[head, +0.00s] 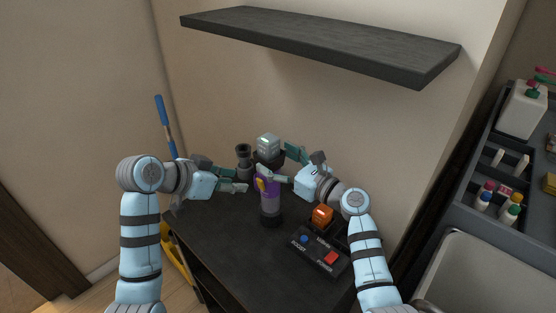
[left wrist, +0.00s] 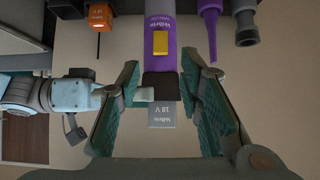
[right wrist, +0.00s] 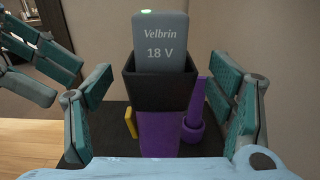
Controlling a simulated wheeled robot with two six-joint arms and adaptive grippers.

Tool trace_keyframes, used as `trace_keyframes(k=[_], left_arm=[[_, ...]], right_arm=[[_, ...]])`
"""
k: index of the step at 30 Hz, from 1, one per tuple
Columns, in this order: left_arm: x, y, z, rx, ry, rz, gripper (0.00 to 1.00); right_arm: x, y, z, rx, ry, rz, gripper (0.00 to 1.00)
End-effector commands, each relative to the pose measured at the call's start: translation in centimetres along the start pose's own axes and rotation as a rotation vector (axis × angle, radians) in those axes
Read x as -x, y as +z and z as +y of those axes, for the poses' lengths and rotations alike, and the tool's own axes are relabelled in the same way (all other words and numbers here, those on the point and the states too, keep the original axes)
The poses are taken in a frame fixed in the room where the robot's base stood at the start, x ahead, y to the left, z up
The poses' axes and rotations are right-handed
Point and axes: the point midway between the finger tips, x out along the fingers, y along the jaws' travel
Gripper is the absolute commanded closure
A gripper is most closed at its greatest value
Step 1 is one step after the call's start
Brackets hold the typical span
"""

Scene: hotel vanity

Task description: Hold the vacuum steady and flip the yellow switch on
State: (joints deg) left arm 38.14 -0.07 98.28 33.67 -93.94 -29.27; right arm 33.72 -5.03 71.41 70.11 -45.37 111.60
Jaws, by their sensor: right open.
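The purple vacuum (head: 270,203) stands upright on the dark tabletop, with a grey 18 V battery (head: 268,145) in its black top. The yellow switch (head: 261,184) is on its side; it also shows in the left wrist view (left wrist: 160,42) and at the body's left edge in the right wrist view (right wrist: 130,123). I cannot tell the switch's position. My left gripper (head: 245,183) is open just left of the vacuum, its fingers apart in the left wrist view (left wrist: 160,62). My right gripper (head: 286,164) is open at the vacuum's right, fingers spread wide beside its upper part.
An orange block (head: 321,214) and a black panel (head: 318,257) with blue and red buttons sit at the right. A black nozzle (head: 243,154) and a purple nozzle (right wrist: 195,121) stand near the vacuum. A dark shelf (head: 320,42) hangs above. The front tabletop is clear.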

Motion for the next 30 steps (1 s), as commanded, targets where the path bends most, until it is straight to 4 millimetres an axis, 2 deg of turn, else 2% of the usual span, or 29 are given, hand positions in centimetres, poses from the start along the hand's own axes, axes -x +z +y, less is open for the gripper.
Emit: trace_keyframes(k=[1, 2, 13, 17, 19, 20, 23, 26, 30], left_arm=[[0.0, 0.0, 0.0, 0.000, 0.000, 0.000, 0.67], [0.0, 0.0, 0.0, 0.000, 0.000, 0.000, 0.67], [0.0, 0.0, 0.0, 0.000, 0.000, 0.000, 0.67], [-0.1, 0.2, 0.0, 0.041, 0.003, 0.006, 0.86], [-0.2, 0.7, 0.1, 0.150, 0.016, 0.026, 0.97], [-0.3, 1.0, 0.1, 0.225, 0.025, 0.039, 1.00], [-0.6, 2.5, 0.3, 0.597, 0.081, 0.094, 1.00], [-0.5, 4.3, 0.6, 1.125, 0.189, 0.146, 1.00], [0.6, 6.8, 0.7, 1.930, 0.404, 0.158, 1.00]], right_arm=[[0.0, 0.0, 0.0, 0.000, 0.000, 0.000, 0.28], [0.0, 0.0, 0.0, 0.000, 0.000, 0.000, 0.33], [0.0, 0.0, 0.0, 0.000, 0.000, 0.000, 0.92], [0.0, 0.0, 0.0, 0.000, 0.000, 0.000, 0.92], [0.1, 0.0, 0.0, 0.000, 0.000, 0.000, 0.92], [0.1, 0.0, 0.0, 0.000, 0.000, 0.000, 0.92], [0.1, 0.0, 0.0, 0.000, -0.001, 0.001, 0.92], [0.1, -0.1, 0.0, 0.000, -0.001, 0.001, 0.92], [0.1, -0.1, 0.0, 0.000, -0.001, 0.001, 0.92]])
